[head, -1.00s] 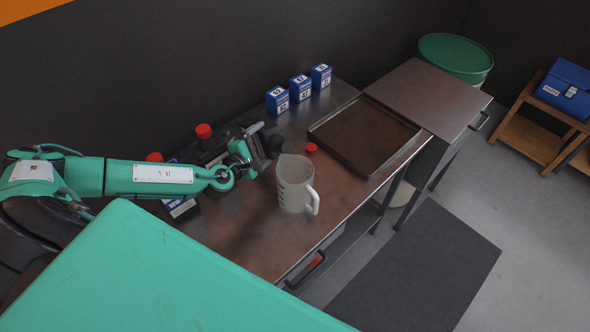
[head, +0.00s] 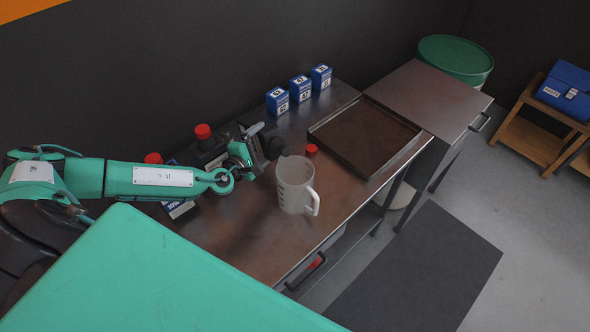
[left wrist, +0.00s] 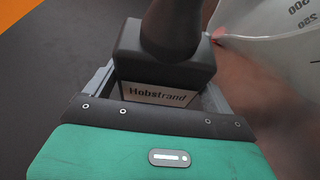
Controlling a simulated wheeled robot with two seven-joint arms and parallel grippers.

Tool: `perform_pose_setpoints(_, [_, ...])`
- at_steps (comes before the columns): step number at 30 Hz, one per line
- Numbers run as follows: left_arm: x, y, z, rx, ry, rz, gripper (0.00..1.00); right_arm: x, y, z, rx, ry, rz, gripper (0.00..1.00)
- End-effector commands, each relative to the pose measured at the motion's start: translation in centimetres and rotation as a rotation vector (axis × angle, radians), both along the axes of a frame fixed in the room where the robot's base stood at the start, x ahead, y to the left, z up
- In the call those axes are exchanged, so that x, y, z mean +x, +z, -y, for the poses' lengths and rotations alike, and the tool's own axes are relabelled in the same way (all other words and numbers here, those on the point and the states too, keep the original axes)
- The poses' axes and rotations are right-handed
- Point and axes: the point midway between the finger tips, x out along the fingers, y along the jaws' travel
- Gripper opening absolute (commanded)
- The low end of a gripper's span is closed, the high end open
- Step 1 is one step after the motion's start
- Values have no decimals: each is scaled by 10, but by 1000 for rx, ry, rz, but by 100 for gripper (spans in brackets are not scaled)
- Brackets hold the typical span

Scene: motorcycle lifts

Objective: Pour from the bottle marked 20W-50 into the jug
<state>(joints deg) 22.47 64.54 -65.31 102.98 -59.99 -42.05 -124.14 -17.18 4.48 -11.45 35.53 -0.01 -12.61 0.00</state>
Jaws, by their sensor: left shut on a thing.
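My left gripper (head: 262,146) is shut on a dark bottle (head: 275,148). In the left wrist view the bottle (left wrist: 165,60) shows a black neck and a white label reading "Hobstrand"; its grade marking and mouth are not visible there. The jug (head: 294,186), pale and translucent with a handle on its right, stands upright on the bench. The held bottle is beside the jug's far left rim; I cannot tell whether they touch or anything flows. Part of the jug (left wrist: 270,25) with its scale numbers fills the upper right of the left wrist view. My right gripper is not in view.
Two red-capped dark bottles (head: 207,150) (head: 180,209) stand behind and below my left arm. A loose red cap (head: 311,148) lies behind the jug. A shallow tray (head: 340,156) and several blue boxes (head: 300,89) sit further along the bench. The front edge is near the jug.

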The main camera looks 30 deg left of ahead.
Motion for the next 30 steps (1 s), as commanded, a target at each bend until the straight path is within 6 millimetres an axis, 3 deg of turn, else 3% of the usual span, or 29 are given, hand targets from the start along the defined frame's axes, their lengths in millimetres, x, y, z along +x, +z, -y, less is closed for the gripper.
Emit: perform_pose_setpoints(30, [1, 6, 1, 72, 1, 39, 34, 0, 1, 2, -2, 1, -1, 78])
